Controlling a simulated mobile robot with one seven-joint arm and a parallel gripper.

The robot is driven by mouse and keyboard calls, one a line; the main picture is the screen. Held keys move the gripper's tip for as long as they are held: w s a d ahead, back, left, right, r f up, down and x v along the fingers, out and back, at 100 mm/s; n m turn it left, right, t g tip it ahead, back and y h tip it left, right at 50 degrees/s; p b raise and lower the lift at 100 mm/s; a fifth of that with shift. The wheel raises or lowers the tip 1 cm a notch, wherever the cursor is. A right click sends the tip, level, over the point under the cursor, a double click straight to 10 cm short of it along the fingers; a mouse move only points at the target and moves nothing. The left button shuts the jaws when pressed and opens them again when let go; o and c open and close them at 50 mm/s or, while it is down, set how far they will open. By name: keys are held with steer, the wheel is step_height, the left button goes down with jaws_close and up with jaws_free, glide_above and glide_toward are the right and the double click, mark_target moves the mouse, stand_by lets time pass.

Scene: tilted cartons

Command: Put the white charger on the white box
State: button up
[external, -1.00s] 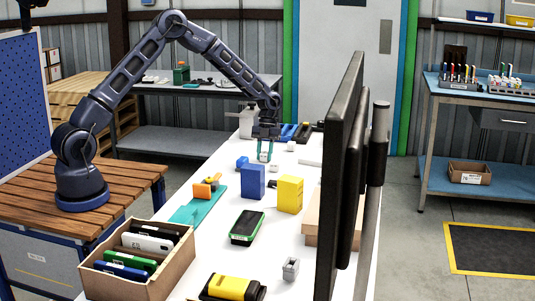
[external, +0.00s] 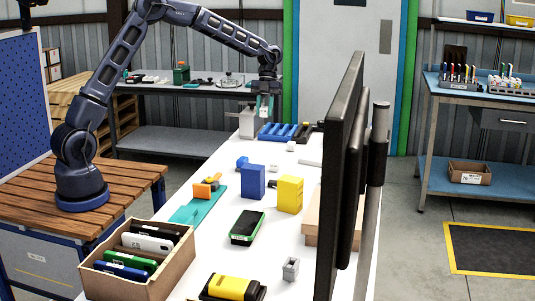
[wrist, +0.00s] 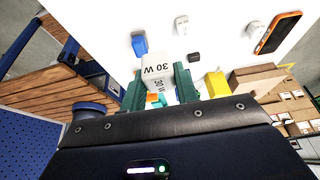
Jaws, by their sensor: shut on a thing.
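My gripper (external: 265,108) is shut on the white charger (wrist: 158,72), a small white block marked "30 W" in the wrist view. In the external view it hangs in the air above the far part of the white table, and the charger is small and partly hidden by the fingers. I cannot clearly make out the white box; a flat white slab (external: 311,162) lies on the table right of the gripper, and a pale grey-white block (external: 242,122) stands left of it.
A blue box (external: 252,183) and a yellow box (external: 290,194) stand mid-table. A blue tray (external: 280,132) lies at the far end. A cardboard carton (external: 138,262) of phones is at the near left. A dark monitor (external: 343,170) blocks the right side.

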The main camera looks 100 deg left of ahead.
steer(key=shift+w+a+r, duration=0.1)
steer(key=shift+w+r, duration=0.1)
steer(key=shift+r, duration=0.4)
steer(key=w+a+r+n+t+y, duration=0.1)
steer(key=w+a+n+t+y, duration=0.1)
steer(key=w+n, duration=0.8)
steer(key=w+a+r+n+t+y, duration=0.25)
steer(key=w+n, duration=0.55)
steer(key=w, duration=0.4)
steer(key=f, duration=2.1)
steer(key=shift+s+d, duration=0.2)
steer(key=shift+d, duration=0.1)
steer(key=shift+f, duration=0.1)
steer(key=o, duration=1)
